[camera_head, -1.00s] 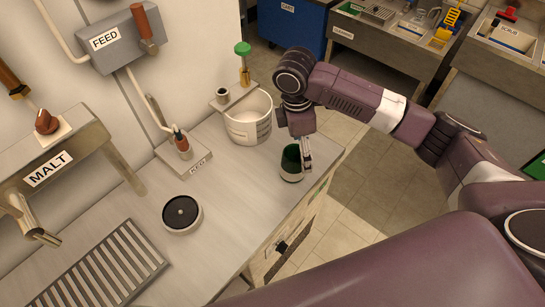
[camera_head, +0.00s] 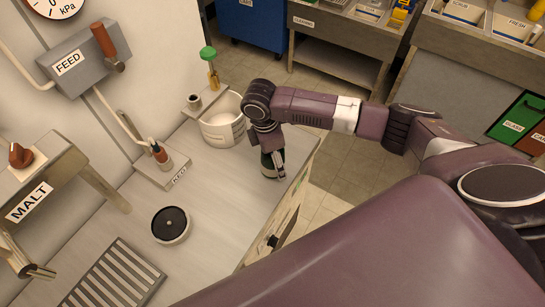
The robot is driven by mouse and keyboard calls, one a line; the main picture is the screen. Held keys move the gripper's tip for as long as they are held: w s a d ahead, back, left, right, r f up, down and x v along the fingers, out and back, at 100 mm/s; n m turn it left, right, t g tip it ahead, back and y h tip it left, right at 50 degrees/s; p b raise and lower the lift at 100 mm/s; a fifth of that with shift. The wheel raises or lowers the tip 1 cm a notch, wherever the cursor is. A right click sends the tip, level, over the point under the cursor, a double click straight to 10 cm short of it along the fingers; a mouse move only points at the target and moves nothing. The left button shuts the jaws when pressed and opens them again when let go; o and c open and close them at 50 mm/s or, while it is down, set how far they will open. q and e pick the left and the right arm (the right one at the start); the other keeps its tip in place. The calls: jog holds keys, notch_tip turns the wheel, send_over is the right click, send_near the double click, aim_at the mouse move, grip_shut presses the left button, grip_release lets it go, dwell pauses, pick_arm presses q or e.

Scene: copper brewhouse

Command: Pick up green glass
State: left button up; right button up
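The green glass (camera_head: 267,168) is a dark green cup with a pale base. It stands upright near the right edge of the steel counter (camera_head: 215,215). My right arm comes in from the right, and its gripper (camera_head: 274,162) is down at the glass, with a finger along its right side. The wrist covers the top of the glass, and the other finger is hidden, so I cannot tell whether the gripper has closed on it. My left gripper is not in view.
A white bucket (camera_head: 222,128) stands just behind the glass, close to my wrist. A round black-topped disc (camera_head: 171,225) and a drain grate (camera_head: 112,280) lie at the front left. The counter between disc and glass is clear.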

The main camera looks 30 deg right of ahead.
jog(key=shift+c, duration=0.6)
jog(key=c, duration=1.3)
jog(key=shift+r, duration=0.15)
jog(key=shift+r, duration=0.3)
notch_tip(320, 180, up, 12)
jog(key=shift+w+r+b, duration=0.1)
jog(key=shift+r+b, duration=0.1)
jog(key=shift+b, duration=1.05)
notch_tip(320, 180, up, 7)
jog(key=p, duration=0.1)
